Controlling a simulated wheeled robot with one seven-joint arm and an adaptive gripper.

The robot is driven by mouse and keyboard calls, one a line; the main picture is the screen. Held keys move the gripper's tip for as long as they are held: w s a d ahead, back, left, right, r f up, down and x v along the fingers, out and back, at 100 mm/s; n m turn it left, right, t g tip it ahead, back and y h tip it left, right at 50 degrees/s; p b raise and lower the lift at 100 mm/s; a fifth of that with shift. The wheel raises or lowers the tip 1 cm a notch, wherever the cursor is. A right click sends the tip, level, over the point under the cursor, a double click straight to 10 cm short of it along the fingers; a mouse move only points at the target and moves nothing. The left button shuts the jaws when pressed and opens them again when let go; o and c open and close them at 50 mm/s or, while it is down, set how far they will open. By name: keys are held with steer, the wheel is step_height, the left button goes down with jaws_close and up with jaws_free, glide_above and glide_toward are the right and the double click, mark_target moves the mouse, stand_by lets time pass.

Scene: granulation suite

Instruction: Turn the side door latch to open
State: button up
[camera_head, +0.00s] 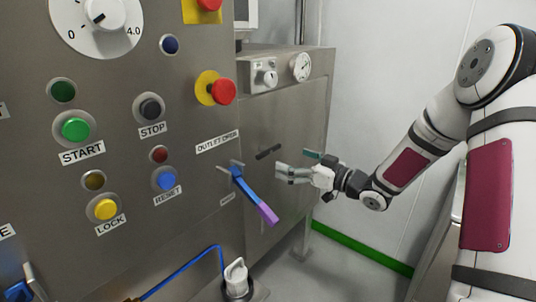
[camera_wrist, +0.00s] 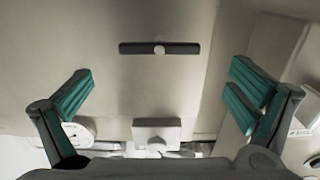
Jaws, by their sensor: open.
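The side door latch (camera_head: 268,152) is a short dark bar on the grey metal side panel, slightly tilted in the head view. In the wrist view the latch (camera_wrist: 185,48) lies horizontal, with a round light hub at its middle. My gripper (camera_head: 295,163) is open and empty, to the right of the latch and in front of the panel. In the wrist view its two teal-padded fingers (camera_wrist: 160,77) are spread wide, one on each side and below the latch. A gap seems to remain between fingers and latch; its exact depth is hard to tell.
A blue and purple outlet lever (camera_head: 253,194) sticks out from the front panel, left of and below my gripper. A red emergency button (camera_head: 222,91) sits above it. A gauge (camera_head: 301,67) and a knob (camera_head: 265,77) top the side panel. Open floor lies below.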

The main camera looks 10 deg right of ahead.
mark_target(271, 152)
steer(key=b+x, duration=0.1)
steer(key=x, duration=0.8)
steer(key=c, duration=0.9)
